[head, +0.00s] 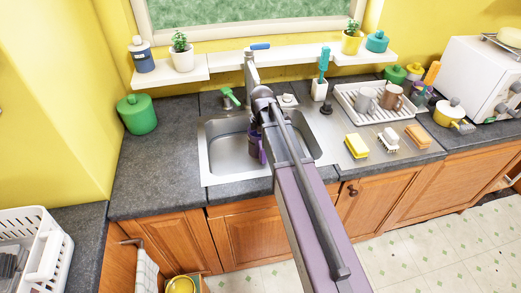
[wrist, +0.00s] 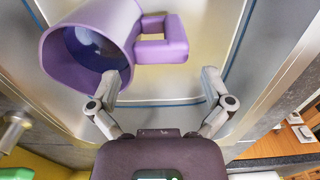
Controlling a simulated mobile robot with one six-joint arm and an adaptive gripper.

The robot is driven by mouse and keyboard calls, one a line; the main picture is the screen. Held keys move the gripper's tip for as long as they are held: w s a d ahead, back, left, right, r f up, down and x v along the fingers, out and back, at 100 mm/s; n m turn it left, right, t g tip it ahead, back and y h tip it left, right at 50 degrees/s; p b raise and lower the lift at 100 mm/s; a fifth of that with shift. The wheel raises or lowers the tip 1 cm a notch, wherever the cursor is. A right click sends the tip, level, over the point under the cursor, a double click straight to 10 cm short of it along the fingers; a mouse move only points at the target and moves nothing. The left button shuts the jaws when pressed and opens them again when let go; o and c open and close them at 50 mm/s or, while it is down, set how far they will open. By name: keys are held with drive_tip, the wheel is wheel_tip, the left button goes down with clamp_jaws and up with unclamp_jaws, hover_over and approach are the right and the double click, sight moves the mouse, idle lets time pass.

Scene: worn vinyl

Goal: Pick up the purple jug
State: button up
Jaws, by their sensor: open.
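The purple jug (head: 255,146) is in the metal sink (head: 222,168) in the head view, partly hidden by my arm. In the wrist view the jug (wrist: 122,20) fills the upper left, with its open mouth facing the camera and its square handle (wrist: 176,50) pointing right. My gripper (wrist: 163,84) is open and empty. Its left finger overlaps the jug's rim in the picture; I cannot tell if they touch. The handle lies ahead of the gap between the fingers, and the right finger is clear of it. In the head view my arm hides the gripper.
The faucet (head: 250,70) stands behind the sink. A dish rack (head: 372,118) with mugs and several sponges (head: 357,146) are to the right. A green canister (head: 137,114) is at the left. The counter (head: 160,170) left of the sink is clear.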

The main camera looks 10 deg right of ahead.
drive_tip(key=shift+a+f+b, duration=0.1)
drive_tip(key=shift+f+b, duration=1.6)
drive_tip(key=shift+f, duration=0.3)
drive_tip(key=c, duration=1.1)
drive_tip(key=shift+o, duration=0.2)
drive_tip(key=shift+r, duration=0.2)
wheel_tip(320, 180, up, 10)
drive_tip(key=p, duration=1)
drive_tip(key=shift+f, duration=0.2)
